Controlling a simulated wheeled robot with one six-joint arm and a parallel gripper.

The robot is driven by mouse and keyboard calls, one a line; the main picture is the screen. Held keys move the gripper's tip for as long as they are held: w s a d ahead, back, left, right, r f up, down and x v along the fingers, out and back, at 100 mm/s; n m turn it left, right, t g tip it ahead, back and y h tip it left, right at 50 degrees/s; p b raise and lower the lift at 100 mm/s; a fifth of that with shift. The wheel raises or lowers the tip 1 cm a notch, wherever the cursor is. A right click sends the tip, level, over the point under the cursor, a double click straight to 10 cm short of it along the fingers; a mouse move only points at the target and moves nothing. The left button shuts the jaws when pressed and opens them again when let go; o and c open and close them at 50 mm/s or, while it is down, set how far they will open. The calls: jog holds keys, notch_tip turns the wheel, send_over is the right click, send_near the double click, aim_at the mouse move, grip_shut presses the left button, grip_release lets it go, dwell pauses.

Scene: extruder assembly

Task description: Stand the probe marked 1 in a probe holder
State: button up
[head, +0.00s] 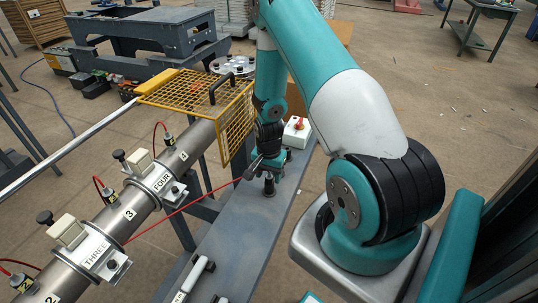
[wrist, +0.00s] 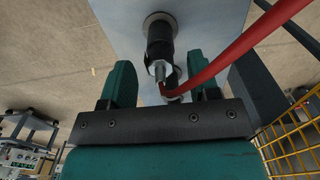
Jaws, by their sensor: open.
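My gripper (head: 266,163) is low over the grey bench at the middle of the head view. In the wrist view its two teal fingers are apart (wrist: 158,84). A black probe (wrist: 160,42) with a metal end and a red cable (wrist: 245,42) shows between and beyond the fingers, with clear gaps at its sides. It stands at a round probe holder (wrist: 160,19) on the bench; the holder's dark base also shows under the gripper in the head view (head: 269,191). How deep the probe sits is hidden. No number on it is legible.
A grey pipe (head: 197,143) with clamps labelled THREE and FOUR runs along the left. A yellow mesh guard (head: 236,110) stands close left of my gripper. A white box with a red button (head: 297,131) is behind. The red cable crosses the bench leftwards.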

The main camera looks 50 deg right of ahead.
notch_tip(320, 180, up, 16)
jog(key=shift+r, duration=0.2)
